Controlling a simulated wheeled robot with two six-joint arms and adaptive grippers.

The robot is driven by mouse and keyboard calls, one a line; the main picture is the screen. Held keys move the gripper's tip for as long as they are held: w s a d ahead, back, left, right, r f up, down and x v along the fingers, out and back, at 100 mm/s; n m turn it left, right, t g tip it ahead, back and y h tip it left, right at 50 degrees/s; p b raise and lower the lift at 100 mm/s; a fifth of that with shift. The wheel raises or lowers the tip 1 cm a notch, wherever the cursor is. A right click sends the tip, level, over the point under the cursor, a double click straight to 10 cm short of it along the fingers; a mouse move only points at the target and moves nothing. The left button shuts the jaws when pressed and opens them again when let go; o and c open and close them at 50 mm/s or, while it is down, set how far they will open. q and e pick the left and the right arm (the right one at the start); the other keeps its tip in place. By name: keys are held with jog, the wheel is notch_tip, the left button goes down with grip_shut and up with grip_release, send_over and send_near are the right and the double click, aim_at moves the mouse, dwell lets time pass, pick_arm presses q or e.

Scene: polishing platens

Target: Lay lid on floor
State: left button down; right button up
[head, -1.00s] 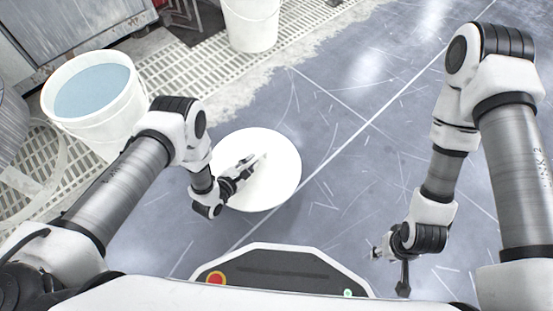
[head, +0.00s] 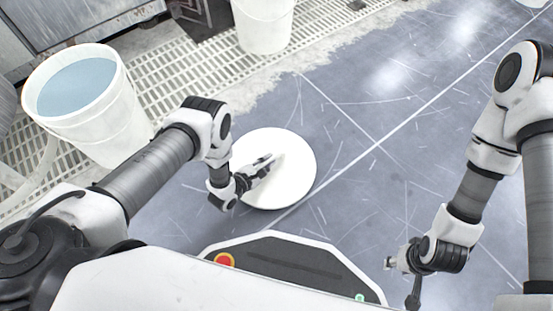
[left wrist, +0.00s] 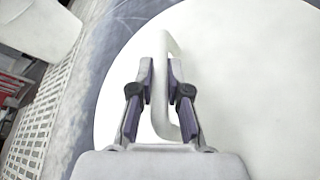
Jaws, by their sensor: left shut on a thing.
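The lid (head: 291,186) is a round white disc in the middle of the head view, seen over the blue-grey floor (head: 350,215). My left gripper (head: 265,162) is over the lid. In the left wrist view the left gripper (left wrist: 162,85) is shut on the lid's raised white handle (left wrist: 185,115), and the lid (left wrist: 250,75) fills most of that picture. I cannot tell whether the lid touches the floor or hangs just above it. My right gripper (head: 390,262) is at the lower right, away from the lid; its fingers are too small to read.
A white bucket of bluish liquid (head: 115,115) stands at the left on a pale floor grating (head: 190,75). Another white bucket (head: 265,25) stands at the top. The scratched floor right of the lid is clear.

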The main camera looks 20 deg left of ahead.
pick_arm(q)
notch_tip(320, 180, down, 2)
jog(key=shift+s+f, duration=0.1)
jog(key=shift+r, duration=0.25)
pick_arm(e)
jog(key=shift+d+f, duration=0.25)
jog(key=shift+f, duration=0.4)
pick_arm(q)
jog(key=c, duration=1.1)
grip_release()
jog(key=shift+c, duration=0.2)
